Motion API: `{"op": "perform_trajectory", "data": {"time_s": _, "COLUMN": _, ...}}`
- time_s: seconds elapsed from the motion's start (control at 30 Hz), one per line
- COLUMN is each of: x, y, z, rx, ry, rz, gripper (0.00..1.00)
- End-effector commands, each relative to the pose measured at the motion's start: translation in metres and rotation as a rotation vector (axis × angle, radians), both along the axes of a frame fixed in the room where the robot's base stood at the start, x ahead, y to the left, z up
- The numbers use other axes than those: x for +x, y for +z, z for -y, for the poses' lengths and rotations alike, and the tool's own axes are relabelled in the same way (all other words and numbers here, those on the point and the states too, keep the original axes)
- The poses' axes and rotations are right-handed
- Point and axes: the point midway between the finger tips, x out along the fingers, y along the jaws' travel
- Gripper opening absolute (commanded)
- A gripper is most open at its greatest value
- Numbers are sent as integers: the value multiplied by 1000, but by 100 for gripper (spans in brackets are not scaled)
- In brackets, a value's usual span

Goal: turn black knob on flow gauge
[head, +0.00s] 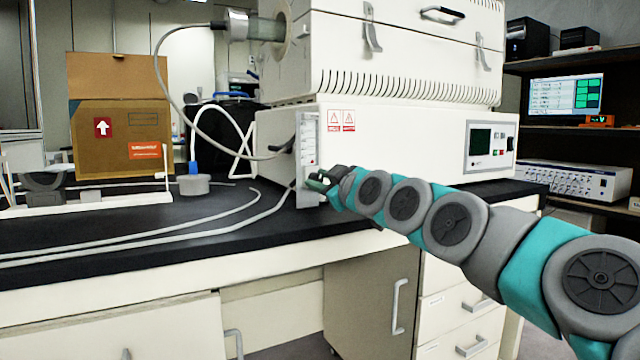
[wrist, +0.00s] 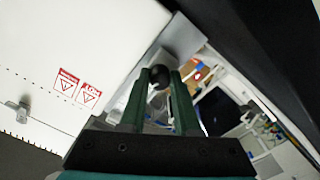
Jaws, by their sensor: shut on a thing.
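The flow gauge (head: 308,142) is a narrow upright pale panel at the left front corner of the white freeze dryer. My gripper (head: 317,181) is at the lower part of this gauge in the head view. In the wrist view, the round black knob (wrist: 159,76) sits between the tips of the two dark green fingers of my gripper (wrist: 160,84). The fingers are shut on the knob. The knob's sides are partly hidden by the fingers, and in the head view the knob is hidden by my gripper.
The white freeze dryer (head: 400,135) stands on the black bench top (head: 130,225). Grey hoses (head: 215,228) lie across the bench to the left. A cardboard box (head: 118,135) stands farther back left. My arm reaches in from the right, in front of the bench's drawers.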

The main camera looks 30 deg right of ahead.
Motion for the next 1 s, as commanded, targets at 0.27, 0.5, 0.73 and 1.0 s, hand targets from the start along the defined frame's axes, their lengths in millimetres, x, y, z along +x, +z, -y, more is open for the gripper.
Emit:
{"op": "perform_trajectory", "data": {"time_s": 0.27, "x": 0, "y": -1, "z": 1, "rx": 262, "ry": -1, "rz": -8, "gripper": 0}}
{"op": "perform_trajectory", "data": {"time_s": 0.5, "x": 0, "y": 0, "z": 0, "rx": 491, "ry": 0, "rz": -17, "gripper": 0}}
{"op": "perform_trajectory", "data": {"time_s": 0.73, "x": 0, "y": 0, "z": 0, "rx": 710, "ry": 1, "rz": -27, "gripper": 0}}
{"op": "perform_trajectory", "data": {"time_s": 1.0, "x": 0, "y": 0, "z": -1, "rx": 965, "ry": 0, "rz": -36, "gripper": 0}}
